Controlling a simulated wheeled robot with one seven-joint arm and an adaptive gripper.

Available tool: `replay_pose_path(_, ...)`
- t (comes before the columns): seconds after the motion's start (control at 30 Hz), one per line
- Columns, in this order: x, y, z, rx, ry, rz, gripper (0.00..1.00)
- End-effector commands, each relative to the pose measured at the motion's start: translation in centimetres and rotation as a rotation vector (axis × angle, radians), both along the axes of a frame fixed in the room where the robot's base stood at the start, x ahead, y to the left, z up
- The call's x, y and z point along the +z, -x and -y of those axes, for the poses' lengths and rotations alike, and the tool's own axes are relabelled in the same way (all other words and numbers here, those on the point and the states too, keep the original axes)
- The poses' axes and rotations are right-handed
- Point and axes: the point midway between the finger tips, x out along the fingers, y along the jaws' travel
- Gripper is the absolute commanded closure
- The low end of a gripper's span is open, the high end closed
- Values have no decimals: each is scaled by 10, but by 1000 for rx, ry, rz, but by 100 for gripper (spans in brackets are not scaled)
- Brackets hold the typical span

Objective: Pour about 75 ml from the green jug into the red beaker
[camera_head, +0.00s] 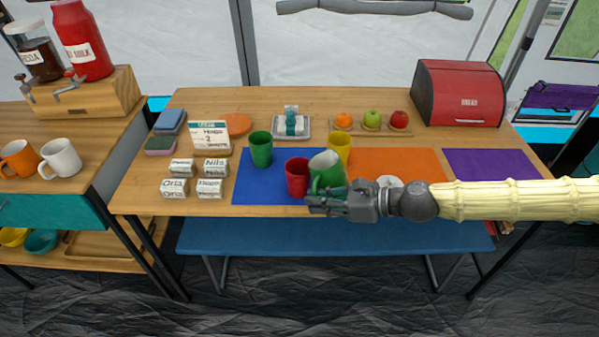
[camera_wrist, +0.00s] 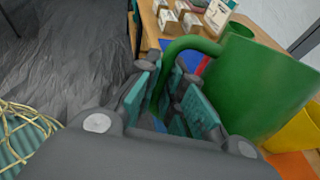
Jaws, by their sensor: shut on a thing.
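The green jug (camera_head: 328,170) is held by my gripper (camera_head: 322,204) near the front edge of the table. In the wrist view my gripper (camera_wrist: 170,100) has its fingers closed around the handle of the green jug (camera_wrist: 260,90). The jug looks tilted to the left, its top toward the red beaker (camera_head: 297,178). The beaker stands on the blue mat (camera_head: 250,190), directly left of the jug, and the jug overlaps its right side in the head view. Whether liquid is flowing cannot be seen.
A green beaker (camera_head: 261,150) stands behind left and a yellow beaker (camera_head: 339,147) behind the jug. White labelled blocks (camera_head: 210,188) lie at the left. A fruit tray (camera_head: 372,129) and red bread bin (camera_head: 458,93) are at the back. The purple mat (camera_head: 490,163) is clear.

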Motion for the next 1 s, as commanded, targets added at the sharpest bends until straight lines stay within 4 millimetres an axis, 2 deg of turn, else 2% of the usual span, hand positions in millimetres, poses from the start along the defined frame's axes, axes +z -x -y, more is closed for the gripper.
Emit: replay_pose_path(1.0,-6,-1,3,9,-122,59,100)
